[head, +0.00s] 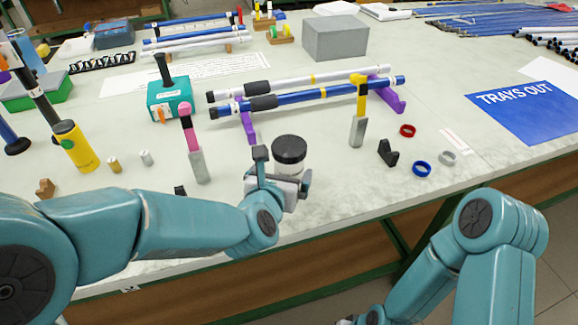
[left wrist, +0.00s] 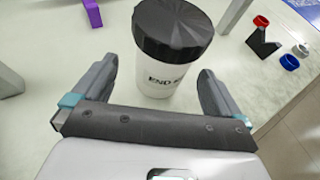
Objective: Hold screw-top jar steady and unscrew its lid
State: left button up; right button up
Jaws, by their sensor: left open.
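The screw-top jar (head: 291,168) stands upright on the table near its front edge, with a black ribbed lid (head: 289,149) on top. In the left wrist view the white jar body (left wrist: 160,75) carries dark lettering, partly readable as "END", and the black lid (left wrist: 172,32) sits on it. My left gripper (head: 285,180) is at the near side of the jar. In the left wrist view its open fingers (left wrist: 170,88) stand to the left and right of the jar, with gaps visible. My right arm is low at the right, and its gripper cannot be made out.
Blue and white rods lie on purple stands (head: 391,95) behind the jar. A pink-topped tool (head: 191,140) stands to its left and a yellow-topped one (head: 359,115) to its right. A black holder (head: 388,153) and coloured rings (head: 422,169) lie farther right.

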aim_at(286, 171)
pick_arm(q)
jog(key=x, duration=0.4)
jog(key=shift+w+d+f, duration=0.15)
jog(key=shift+d+f, duration=0.05)
jog(key=c, duration=1)
jog(key=shift+c, duration=0.2)
jog(key=shift+r, duration=0.1)
notch_tip(286, 171, up, 20)
jog(key=p, duration=0.8)
